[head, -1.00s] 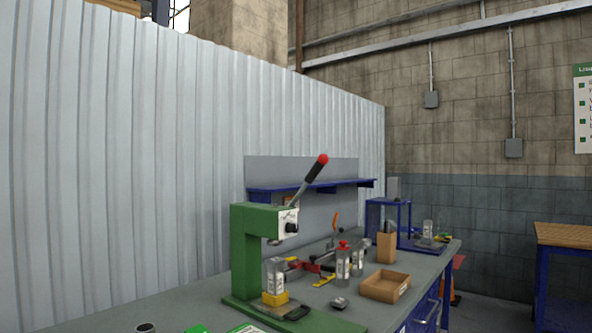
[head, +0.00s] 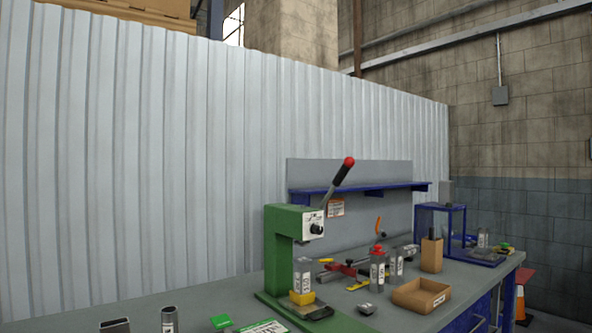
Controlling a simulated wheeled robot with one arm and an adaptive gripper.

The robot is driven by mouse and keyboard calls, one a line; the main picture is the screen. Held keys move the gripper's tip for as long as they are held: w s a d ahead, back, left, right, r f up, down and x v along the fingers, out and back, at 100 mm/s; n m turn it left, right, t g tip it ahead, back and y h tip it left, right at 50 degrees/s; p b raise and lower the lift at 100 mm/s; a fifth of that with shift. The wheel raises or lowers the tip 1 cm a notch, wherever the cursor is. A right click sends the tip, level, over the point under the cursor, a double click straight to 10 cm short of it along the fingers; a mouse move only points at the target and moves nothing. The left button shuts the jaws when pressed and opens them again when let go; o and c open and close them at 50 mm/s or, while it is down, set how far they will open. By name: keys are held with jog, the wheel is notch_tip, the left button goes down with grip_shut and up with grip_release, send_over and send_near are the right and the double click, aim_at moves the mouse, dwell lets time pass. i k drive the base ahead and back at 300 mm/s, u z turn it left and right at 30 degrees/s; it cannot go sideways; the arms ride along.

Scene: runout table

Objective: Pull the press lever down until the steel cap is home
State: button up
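A green press (head: 281,250) stands on the grey workbench (head: 222,290). Its lever (head: 338,187), a dark grip with a red ball end, points up and to the right. Under the press head a clear, labelled cylinder (head: 303,272) stands upright in a yellow holder (head: 303,297). I cannot make out a steel cap on it at this size. My gripper is not in view.
An open cardboard box (head: 421,295) and a small metal part (head: 367,308) lie right of the press. Labelled cylinders (head: 377,270) stand behind them. Tubes (head: 169,319) and a green piece (head: 221,322) are at the front left. An orange cone (head: 524,295) stands beyond the bench.

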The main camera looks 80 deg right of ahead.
aim_at(349, 162)
jog(key=u, duration=0.05)
jog(key=k, duration=0.95)
jog(key=z, duration=1.45)
